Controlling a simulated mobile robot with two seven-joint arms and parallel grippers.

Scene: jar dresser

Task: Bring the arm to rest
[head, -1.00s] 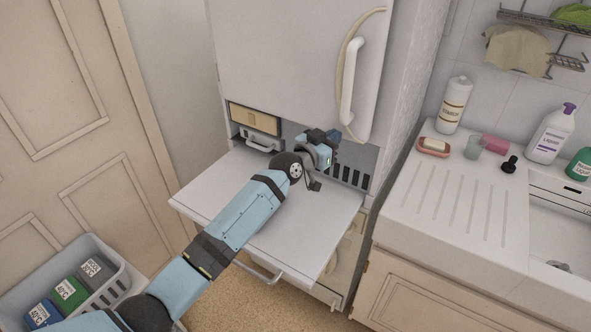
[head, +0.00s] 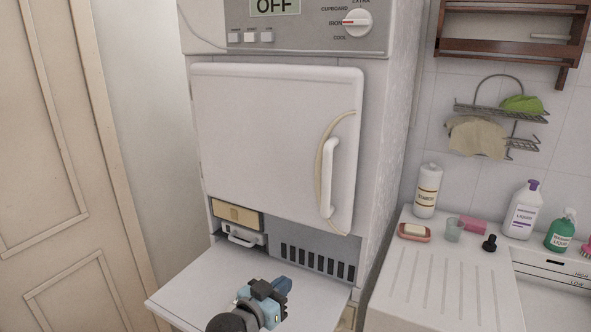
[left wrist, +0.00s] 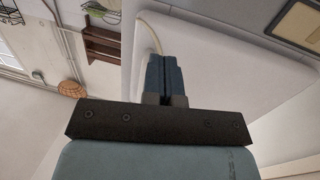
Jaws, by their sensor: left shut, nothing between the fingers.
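My left gripper (head: 282,286) is low in the head view, over the open, lowered white flap (head: 205,290) at the bottom of the dryer. Its blue fingers are closed together with nothing between them. They also show closed in the left wrist view (left wrist: 162,76), with the white dryer door (left wrist: 215,50) behind them. Most of the left arm is below the head picture's edge. My right gripper is in neither view.
The white dryer (head: 265,140) has its door shut, with a curved handle (head: 328,178). Its display (head: 275,6) reads OFF. The sink counter (head: 440,280) at right holds a white bottle (head: 427,192), a soap dish (head: 414,233) and other bottles. A cream panelled door (head: 50,190) is at left.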

